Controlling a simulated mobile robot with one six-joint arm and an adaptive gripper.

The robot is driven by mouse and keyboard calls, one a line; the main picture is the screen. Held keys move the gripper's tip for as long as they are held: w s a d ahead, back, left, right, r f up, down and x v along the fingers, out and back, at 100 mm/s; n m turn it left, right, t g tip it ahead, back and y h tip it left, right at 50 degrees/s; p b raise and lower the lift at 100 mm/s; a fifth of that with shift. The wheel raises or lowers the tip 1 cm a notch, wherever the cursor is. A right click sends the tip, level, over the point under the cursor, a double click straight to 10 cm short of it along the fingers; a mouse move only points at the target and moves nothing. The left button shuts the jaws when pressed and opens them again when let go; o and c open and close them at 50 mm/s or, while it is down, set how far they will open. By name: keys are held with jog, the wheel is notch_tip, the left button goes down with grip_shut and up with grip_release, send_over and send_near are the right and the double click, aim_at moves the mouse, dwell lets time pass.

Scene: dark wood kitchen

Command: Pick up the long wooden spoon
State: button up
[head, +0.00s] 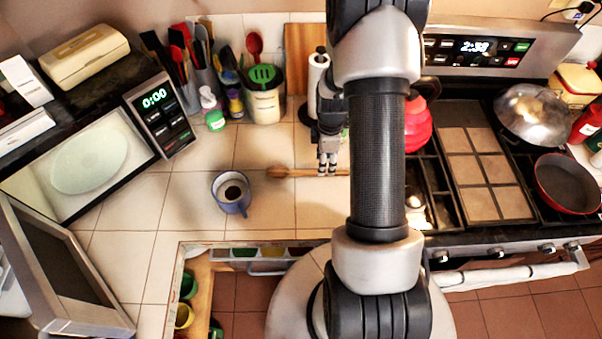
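The long wooden spoon (280,172) lies on the tiled counter in the head view, its bowl to the left and its handle running right towards my arm. The right end of the handle is hidden behind my arm. My gripper (327,172) points down at the handle, right of the bowl. Its fingertips overlap the handle in the picture. I cannot tell whether they touch it or how far apart they are.
A blue mug (231,192) with dark contents stands left of the spoon. Behind are a utensil holder (265,100), a paper towel roll (318,75) and a cutting board (300,45). A red kettle (416,125) and the stove (480,165) are right; an open microwave (60,185) is left.

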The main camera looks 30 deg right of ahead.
aim_at(308, 173)
notch_tip(308, 173, down, 5)
jog(key=shift+w+r+b, duration=0.15)
jog(key=shift+b, duration=0.3)
grip_shut()
jog(key=shift+r, duration=0.1)
